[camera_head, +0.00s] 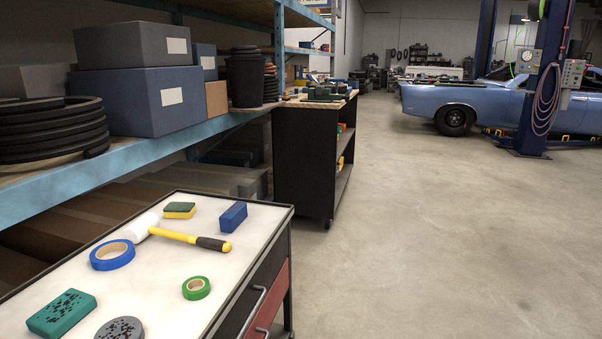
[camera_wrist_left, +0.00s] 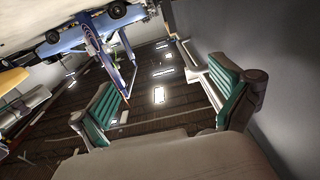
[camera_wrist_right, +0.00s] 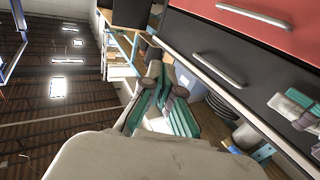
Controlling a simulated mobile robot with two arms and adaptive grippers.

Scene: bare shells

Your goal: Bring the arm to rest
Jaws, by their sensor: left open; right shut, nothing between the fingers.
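My left gripper (camera_wrist_left: 165,98) shows in the left wrist view with its two teal-padded fingers spread wide apart. Nothing is between them; the ceiling and a blue car lie beyond in that tilted view. My right gripper (camera_wrist_right: 162,98) shows in the right wrist view with its teal-padded fingers together and nothing held. It is near a tool cart's red drawer (camera_wrist_right: 265,22) and black drawer (camera_wrist_right: 220,65), with no contact visible. Neither gripper nor arm shows in the head view.
A cart top (camera_head: 160,277) at lower left holds a mallet (camera_head: 185,237), blue tape (camera_head: 112,255), green tape (camera_head: 196,288), a blue block (camera_head: 233,217) and other items. Shelving (camera_head: 130,163) runs along the left. Open floor (camera_head: 420,230) lies right, before a blue car (camera_head: 475,101) and lift post (camera_head: 541,85).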

